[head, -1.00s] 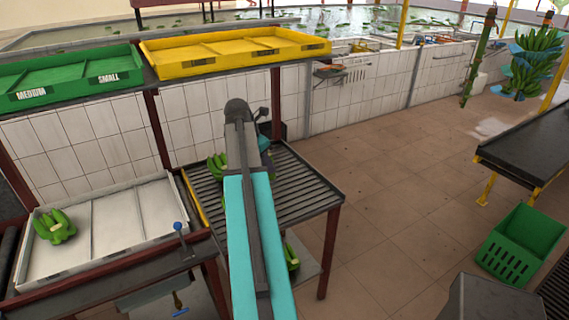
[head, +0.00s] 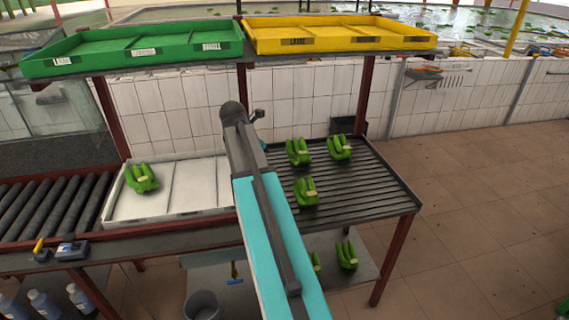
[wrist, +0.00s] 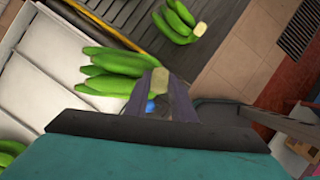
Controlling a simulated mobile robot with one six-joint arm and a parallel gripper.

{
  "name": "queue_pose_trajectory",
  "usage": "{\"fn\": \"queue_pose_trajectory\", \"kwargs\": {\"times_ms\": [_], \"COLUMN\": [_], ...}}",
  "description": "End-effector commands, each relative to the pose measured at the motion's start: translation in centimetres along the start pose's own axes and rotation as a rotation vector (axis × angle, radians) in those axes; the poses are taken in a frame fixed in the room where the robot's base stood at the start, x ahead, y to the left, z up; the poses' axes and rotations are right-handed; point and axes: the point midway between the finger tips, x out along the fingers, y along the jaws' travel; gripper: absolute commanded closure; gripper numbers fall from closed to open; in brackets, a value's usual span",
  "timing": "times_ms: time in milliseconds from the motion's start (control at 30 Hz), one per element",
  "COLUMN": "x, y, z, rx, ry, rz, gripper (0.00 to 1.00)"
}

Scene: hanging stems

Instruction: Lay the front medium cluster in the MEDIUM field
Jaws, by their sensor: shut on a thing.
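My gripper (wrist: 158,98) is shut on a green banana cluster (wrist: 112,70), which shows in the wrist view with its fingers pointing left and its pale cut crown at the jaws. The held cluster hangs near the edge between a white tray (wrist: 45,65) and the slatted table (wrist: 228,12). In the head view my arm hides the gripper and held cluster. The white tray (head: 201,212) there has three fields; another cluster (head: 141,178) lies in its left one. I see no field label on this tray. The middle and right fields look empty where visible.
Three clusters (head: 306,190) lie on the slatted table at right. More clusters (head: 346,254) are on the shelf below. A green tray (head: 130,50) labelled LARGE, MEDIUM, SMALL and a yellow tray (head: 340,36) stand on the rack above. Rollers (head: 50,205) adjoin at left.

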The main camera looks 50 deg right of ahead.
Motion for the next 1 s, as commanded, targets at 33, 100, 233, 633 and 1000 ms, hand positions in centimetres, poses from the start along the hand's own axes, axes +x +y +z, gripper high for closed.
{"fn": "queue_pose_trajectory", "kwargs": {"times_ms": [33,100,233,633,1000], "x": [-0.3,-0.6,-1.3,-3.4,-5.7], "y": [0.7,1.5,2.8,5.7,6.6], "z": [-1.3,-3.0,-6.1,-16.4,-26.8], "rx": [-0.012,-0.024,-0.045,-0.084,-0.068], "ry": [-0.002,-0.001,0.000,0.003,0.007], "rz": [0.007,0.012,0.021,0.036,0.030], "gripper": [1.00,1.00,1.00,1.00,1.00]}}
